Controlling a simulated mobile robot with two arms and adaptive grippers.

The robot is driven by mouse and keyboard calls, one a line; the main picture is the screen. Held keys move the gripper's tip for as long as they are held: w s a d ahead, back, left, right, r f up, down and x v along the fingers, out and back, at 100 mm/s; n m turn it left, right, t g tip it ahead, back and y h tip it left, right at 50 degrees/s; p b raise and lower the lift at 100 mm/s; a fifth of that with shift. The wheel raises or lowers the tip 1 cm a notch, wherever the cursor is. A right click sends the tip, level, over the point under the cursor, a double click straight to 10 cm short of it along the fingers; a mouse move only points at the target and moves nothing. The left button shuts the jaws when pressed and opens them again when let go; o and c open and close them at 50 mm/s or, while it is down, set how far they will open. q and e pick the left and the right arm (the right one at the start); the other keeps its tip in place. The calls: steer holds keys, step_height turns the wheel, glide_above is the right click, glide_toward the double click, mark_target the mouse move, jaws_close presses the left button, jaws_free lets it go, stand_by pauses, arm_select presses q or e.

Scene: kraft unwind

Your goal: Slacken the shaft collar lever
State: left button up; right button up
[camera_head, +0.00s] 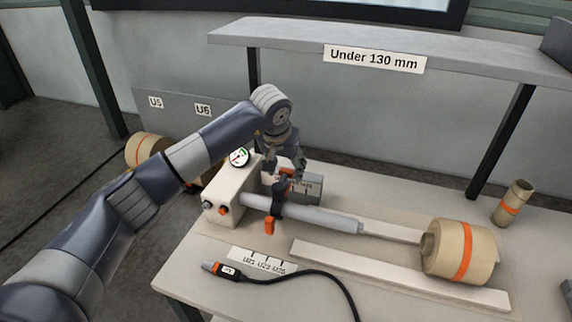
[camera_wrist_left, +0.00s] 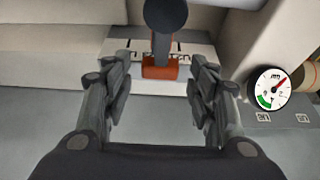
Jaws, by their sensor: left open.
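The dark shaft collar (camera_head: 279,204) sits around the grey shaft (camera_head: 318,217), close to the cream housing. An orange piece (camera_head: 269,226) hangs at its near side, and another orange piece (camera_head: 286,172) shows at its far side by my gripper. My left gripper (camera_head: 284,165) is open over the far side of the collar. In the left wrist view, a dark lever with an orange tip (camera_wrist_left: 160,68) shows between the open fingers (camera_wrist_left: 161,88), with a gap on both sides. The fingers partly hide the collar's far side in the head view. My right gripper is not in view.
The cream housing (camera_head: 233,192) carries a dial gauge (camera_head: 239,157). A kraft roll (camera_head: 459,250) sits toward the shaft's right end. A grey shelf (camera_head: 390,50) spans above the back. A small tube (camera_head: 513,203) stands at right.

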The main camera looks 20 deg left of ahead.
arm_select(q)
steer(key=shift+f, duration=0.2)
jaws_close()
